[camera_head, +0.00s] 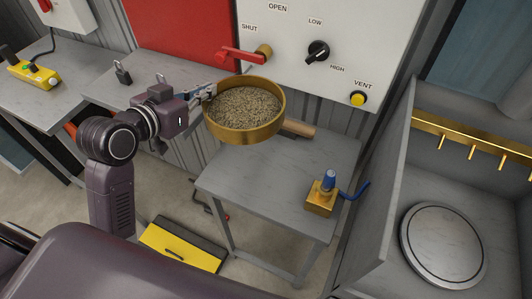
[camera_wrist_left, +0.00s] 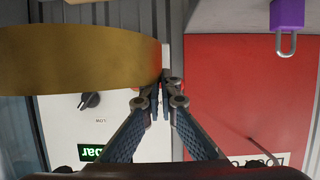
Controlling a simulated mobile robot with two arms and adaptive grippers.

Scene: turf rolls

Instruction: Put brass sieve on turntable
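The brass sieve (camera_head: 246,137) is a round brass-walled pan with a grainy grey-brown mesh or filling. My left gripper (camera_head: 211,91) is shut on its left rim and holds it level, above the grey table. In the left wrist view the sieve's brass wall (camera_wrist_left: 80,62) fills the upper left, and the fingertips (camera_wrist_left: 161,100) meet at its edge. The turntable (camera_head: 443,246) seems to be the round grey disc with a metal rim in the grey bay at the right. It looks empty. My right gripper does not show.
A grey table (camera_head: 265,185) carries a wooden rod (camera_head: 299,129) and a brass block with a blue knob (camera_head: 322,195). A grey partition (camera_head: 385,200) stands between the table and the turntable. Brass hooks (camera_head: 472,149) line the bay's back. A control panel (camera_head: 340,30) stands behind.

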